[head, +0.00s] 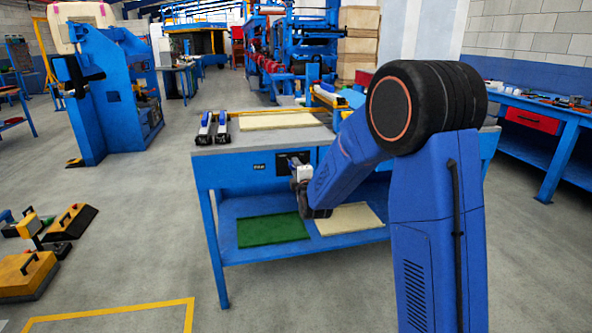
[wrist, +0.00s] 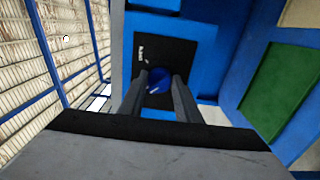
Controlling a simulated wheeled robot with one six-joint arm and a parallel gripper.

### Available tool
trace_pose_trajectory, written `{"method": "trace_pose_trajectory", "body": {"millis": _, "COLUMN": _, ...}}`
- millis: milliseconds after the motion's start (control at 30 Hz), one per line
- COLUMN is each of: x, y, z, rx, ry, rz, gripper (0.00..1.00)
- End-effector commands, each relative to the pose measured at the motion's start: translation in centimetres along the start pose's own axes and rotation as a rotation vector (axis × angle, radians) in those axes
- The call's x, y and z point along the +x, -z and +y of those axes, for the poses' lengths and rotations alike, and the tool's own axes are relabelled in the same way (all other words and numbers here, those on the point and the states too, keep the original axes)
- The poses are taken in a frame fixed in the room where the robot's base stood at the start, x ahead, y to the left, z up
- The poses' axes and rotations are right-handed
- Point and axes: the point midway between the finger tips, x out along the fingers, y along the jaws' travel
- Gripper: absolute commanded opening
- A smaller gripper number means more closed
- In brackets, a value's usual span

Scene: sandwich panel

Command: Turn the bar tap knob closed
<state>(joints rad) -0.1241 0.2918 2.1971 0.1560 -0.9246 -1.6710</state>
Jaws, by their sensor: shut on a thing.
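The bar tap knob is a round blue knob (wrist: 157,79) on a black plate (wrist: 176,47) in the wrist view. The black plate (head: 282,159) also shows in the head view, on the blue front of the workbench. My gripper (wrist: 160,82) is shut on the knob, with one finger on each side of it. In the head view my gripper (head: 296,166) reaches the bench front and hides the knob. A pale mark on the knob's face shows in the wrist view. I cannot tell the knob's exact turn angle.
The workbench (head: 222,153) carries a pale panel (head: 277,121) and two clamp-like tools (head: 213,129). Its lower shelf holds a green panel (head: 272,230) and a cream panel (head: 349,218). Yellow-and-black items (head: 70,221) lie on the floor at left. The floor before the bench is clear.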

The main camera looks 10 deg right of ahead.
Motion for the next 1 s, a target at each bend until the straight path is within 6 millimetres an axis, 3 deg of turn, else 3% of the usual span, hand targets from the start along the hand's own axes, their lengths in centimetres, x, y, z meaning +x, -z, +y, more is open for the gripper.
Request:
{"method": "trace_pose_trajectory", "body": {"millis": 433, "x": -0.1, "y": 0.1, "z": -0.2, "rx": -0.011, "ry": 0.003, "rz": 0.001, "gripper": 0.08}}
{"method": "trace_pose_trajectory", "body": {"millis": 467, "x": -0.1, "y": 0.1, "z": -0.2, "rx": -0.011, "ry": 0.003, "rz": 0.001, "gripper": 0.32}}
{"method": "trace_pose_trajectory", "body": {"millis": 533, "x": -0.1, "y": 0.1, "z": -0.1, "rx": -0.01, "ry": 0.003, "rz": 0.001, "gripper": 0.49}}
{"method": "trace_pose_trajectory", "body": {"millis": 867, "x": -0.1, "y": 0.0, "z": -0.1, "rx": -0.01, "ry": 0.001, "rz": 0.001, "gripper": 0.49}}
{"method": "trace_pose_trajectory", "body": {"millis": 1000, "x": -1.2, "y": 0.1, "z": -0.1, "rx": -0.01, "ry": 0.002, "rz": 0.001, "gripper": 0.49}}
